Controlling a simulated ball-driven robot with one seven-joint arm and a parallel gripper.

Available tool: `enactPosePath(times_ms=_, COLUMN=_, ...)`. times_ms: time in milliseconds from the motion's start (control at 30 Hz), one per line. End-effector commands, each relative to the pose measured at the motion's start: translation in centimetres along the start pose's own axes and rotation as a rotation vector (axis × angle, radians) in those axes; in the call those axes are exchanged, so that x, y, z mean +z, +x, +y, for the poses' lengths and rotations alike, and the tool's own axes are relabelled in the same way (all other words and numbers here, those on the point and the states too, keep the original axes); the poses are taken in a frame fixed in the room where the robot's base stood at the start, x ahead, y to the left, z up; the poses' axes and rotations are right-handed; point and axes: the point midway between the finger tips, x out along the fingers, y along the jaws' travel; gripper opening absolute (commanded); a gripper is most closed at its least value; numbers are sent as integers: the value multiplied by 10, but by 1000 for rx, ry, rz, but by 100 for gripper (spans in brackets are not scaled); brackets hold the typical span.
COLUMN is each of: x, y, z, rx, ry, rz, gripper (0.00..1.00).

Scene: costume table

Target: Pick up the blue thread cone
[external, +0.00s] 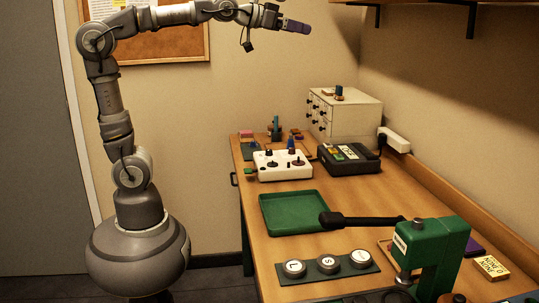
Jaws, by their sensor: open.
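A small dark blue upright cone shape (291,144), likely the blue thread cone, stands at the far end of the table (330,196). It is behind or at the back edge of the white box with knobs (284,173); its base is hidden or too small to tell. My gripper (304,27), with purple fingertips, is high in the air at the top of the view. It is far above the table and well apart from the cone. It is open, and nothing shows between the fingers.
A black device (349,160) and a white drawer cabinet (352,117) stand at the back right. A green tray (285,212), a black-handled tool (362,220), three round buttons (328,264) and a green press (433,248) occupy the nearer table. A shelf (440,3) overhangs the right.

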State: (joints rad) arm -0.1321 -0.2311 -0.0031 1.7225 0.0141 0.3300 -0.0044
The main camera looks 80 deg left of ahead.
Motion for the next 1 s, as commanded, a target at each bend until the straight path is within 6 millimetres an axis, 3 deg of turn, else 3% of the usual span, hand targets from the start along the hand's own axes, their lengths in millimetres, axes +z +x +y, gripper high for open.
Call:
enactPosePath(times_ms=33, x=-23, y=-25, z=17, rx=36, ry=6, rz=17, gripper=100)
enactPosePath(times_ms=100, x=-44, y=-54, z=33, rx=75, ry=12, rz=22, gripper=100)
enactPosePath(times_ms=200, x=-60, y=-83, z=47, rx=113, ry=18, rz=25, gripper=100)
enactPosePath(times_ms=233, x=-63, y=-88, z=49, rx=119, ry=19, rz=25, gripper=93)
enactPosePath(times_ms=367, x=-68, y=-99, z=53, rx=133, ry=21, rz=23, gripper=64)
enactPosePath(times_ms=700, x=-68, y=-98, z=52, rx=130, ry=21, rz=22, gripper=64)
enactPosePath(times_ms=767, x=-67, y=-92, z=51, rx=125, ry=21, rz=14, gripper=64)
enactPosePath(times_ms=867, x=-63, y=-60, z=40, rx=88, ry=23, rz=-39, gripper=64)
enactPosePath(times_ms=967, x=-45, y=9, z=7, rx=12, ry=20, rz=-154, gripper=64)
enactPosePath(times_ms=1000, x=-31, y=42, z=-14, rx=-26, ry=13, rz=-214, gripper=64)
